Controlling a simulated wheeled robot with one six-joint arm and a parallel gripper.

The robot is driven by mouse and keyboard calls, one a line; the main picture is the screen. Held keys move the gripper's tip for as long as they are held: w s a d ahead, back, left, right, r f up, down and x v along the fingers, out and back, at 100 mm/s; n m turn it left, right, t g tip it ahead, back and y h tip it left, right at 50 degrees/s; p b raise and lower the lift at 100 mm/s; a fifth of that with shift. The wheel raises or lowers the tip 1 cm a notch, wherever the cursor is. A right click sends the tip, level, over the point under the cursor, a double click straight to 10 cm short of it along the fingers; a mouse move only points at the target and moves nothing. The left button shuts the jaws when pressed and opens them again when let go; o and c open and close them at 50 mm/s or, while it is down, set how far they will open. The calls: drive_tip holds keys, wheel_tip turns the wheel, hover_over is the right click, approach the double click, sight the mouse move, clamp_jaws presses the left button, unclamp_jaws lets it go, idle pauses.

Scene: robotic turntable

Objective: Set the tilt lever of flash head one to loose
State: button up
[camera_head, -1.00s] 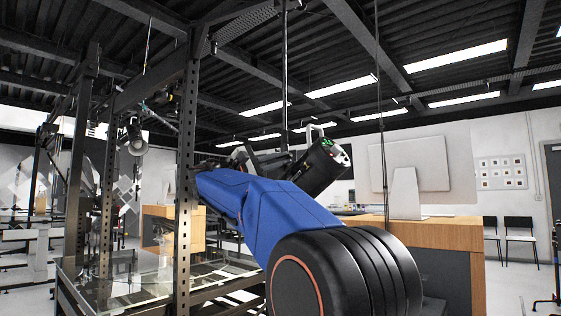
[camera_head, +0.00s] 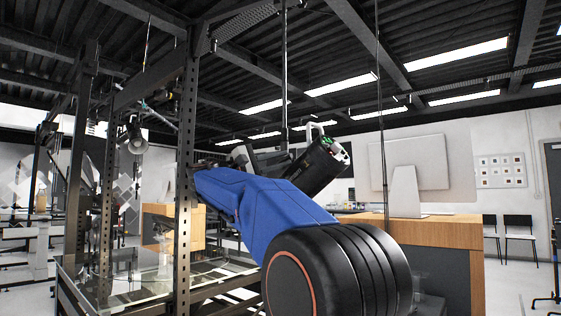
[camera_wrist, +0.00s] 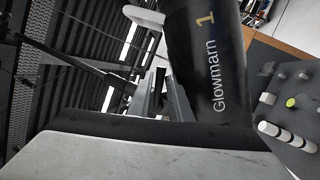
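Flash head one is a black cylinder marked "1 Glowmarn" (camera_wrist: 212,65), filling the upper right middle of the wrist view. In the head view the flash head (camera_head: 318,168) is tilted, with a green-lit end and a white looped handle (camera_head: 313,131). My gripper's narrow grey fingers (camera_wrist: 160,76) are close beside its casing in the wrist view. A dark piece stands against the fingers, but I cannot tell whether it is the tilt lever. The lever's setting cannot be made out. The finger gap is unclear, and my arm partly hides this area in the head view.
A perforated dark metal post (camera_head: 187,150) stands just left of my arm. A thin vertical rod (camera_head: 383,130) hangs to the right. A glass-topped table (camera_head: 130,290) is at lower left, and a wooden desk (camera_head: 450,232) with a monitor is behind on the right.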

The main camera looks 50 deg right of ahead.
drive_tip(key=shift+a, duration=0.1)
drive_tip(key=v, duration=1.7)
drive_tip(key=shift+w+f, duration=0.1)
drive_tip(key=c, duration=0.3)
clamp_jaws()
wheel_tip(320, 180, up, 12)
drive_tip(key=s+d+m+t+y, duration=0.2)
drive_tip(key=d+m+t+y, duration=0.15)
drive_tip(key=m, duration=1.15)
drive_tip(key=s+d+f, duration=0.1)
drive_tip(key=d+f, duration=0.3)
drive_tip(key=d, duration=0.7)
drive_tip(key=shift+d+f+y, duration=0.2)
drive_tip(key=shift+y, duration=0.25)
